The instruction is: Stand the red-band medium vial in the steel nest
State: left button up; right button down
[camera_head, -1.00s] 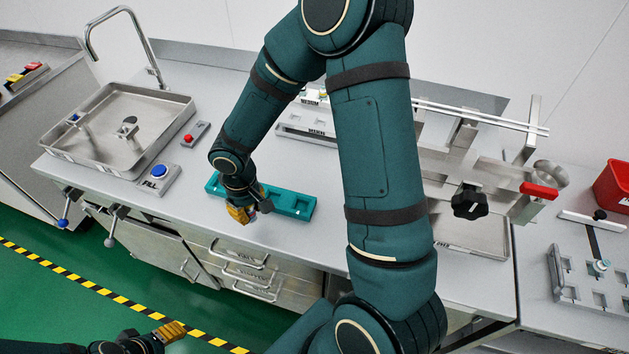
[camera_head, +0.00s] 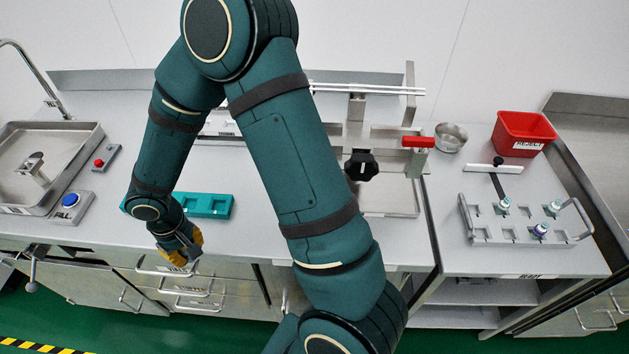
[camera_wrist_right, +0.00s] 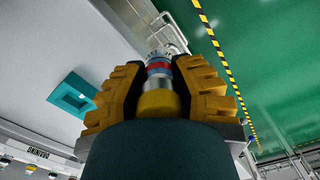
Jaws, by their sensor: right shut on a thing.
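My right gripper (camera_head: 183,250) hangs at the front edge of the left bench, in front of the teal block. In the right wrist view my right gripper (camera_wrist_right: 160,88) is shut on a vial (camera_wrist_right: 158,68) with a red band, a steel-looking body and a grey ribbed end. The vial is hidden in the head view. I cannot single out the steel nest for certain; a steel rack (camera_head: 483,238) with square openings and several small vials stands on the right bench. My left gripper is not in view.
The teal block (camera_head: 222,206) has square openings. A steel frame with a black knob (camera_head: 361,166) and red handle (camera_head: 418,142) stands mid-bench. A red bin (camera_head: 522,128) and steel bowl (camera_head: 451,137) are at back right. A sink (camera_head: 60,165) is at left.

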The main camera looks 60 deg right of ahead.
aim_at(480, 235)
jog(key=k, duration=0.7)
jog(key=k+z, duration=0.3)
jog(key=l+z, duration=0.15)
jog(key=z, duration=0.15)
jog(key=l+z, duration=0.1)
jog(key=z, duration=0.9)
jog(key=i, duration=0.4)
